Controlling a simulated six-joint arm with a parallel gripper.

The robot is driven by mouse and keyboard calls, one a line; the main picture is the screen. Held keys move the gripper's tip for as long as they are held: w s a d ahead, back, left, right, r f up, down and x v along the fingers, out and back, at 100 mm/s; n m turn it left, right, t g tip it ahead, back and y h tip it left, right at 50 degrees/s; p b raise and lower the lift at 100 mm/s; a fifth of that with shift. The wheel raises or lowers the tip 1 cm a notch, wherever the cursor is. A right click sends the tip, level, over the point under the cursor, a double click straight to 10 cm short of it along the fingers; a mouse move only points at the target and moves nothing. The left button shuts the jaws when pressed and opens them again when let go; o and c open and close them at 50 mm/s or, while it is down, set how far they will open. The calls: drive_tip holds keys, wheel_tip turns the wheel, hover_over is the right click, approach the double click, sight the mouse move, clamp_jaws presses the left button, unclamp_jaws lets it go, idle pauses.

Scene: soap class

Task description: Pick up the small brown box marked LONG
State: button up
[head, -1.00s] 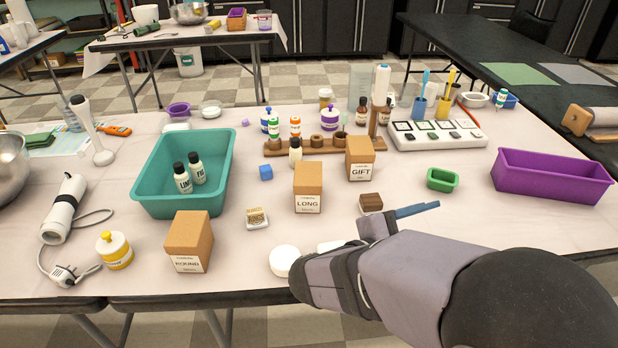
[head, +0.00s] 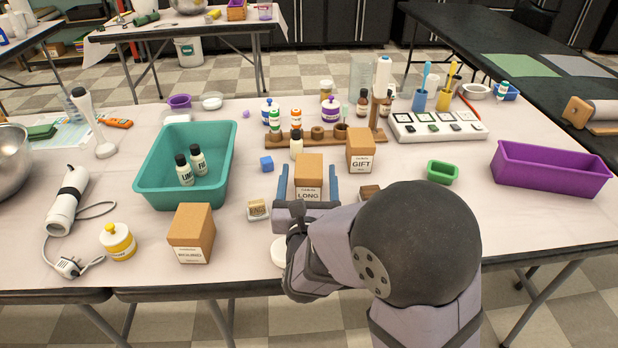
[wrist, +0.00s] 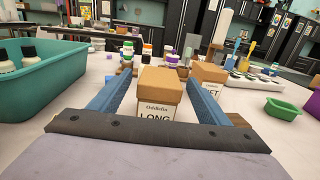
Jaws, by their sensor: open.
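The small brown box marked LONG (head: 309,172) stands upright on the table, with its white label facing me. In the wrist view the LONG box (wrist: 160,88) is centred between the two blue fingers. My gripper (head: 308,178) is open, with one finger on each side of the box. A gap shows between the box and each finger in the wrist view. The lower part of the label is hidden behind the gripper's body.
The GIFT box (head: 360,150) stands close behind and right of the fingers. A small brown block (head: 369,191) lies right of the gripper, and a small labelled block (head: 258,209) lies left. A blue cube (head: 266,164) and a wooden bottle rack (head: 330,138) are behind. The ROUND box (head: 191,233) stands front left.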

sight(310, 156)
drive_tip(key=shift+w+d+r, duration=0.1)
drive_tip(key=shift+w+d, duration=0.05)
drive_tip(key=shift+w, duration=1)
drive_tip(key=shift+w+d+r, duration=0.1)
drive_tip(key=shift+w+d, duration=0.05)
drive_tip(key=shift+w, duration=1.05)
drive_tip(key=shift+w+d, duration=0.15)
drive_tip(key=shift+w, duration=1)
drive_tip(key=shift+c, duration=0.6)
drive_tip(key=c, duration=1.1)
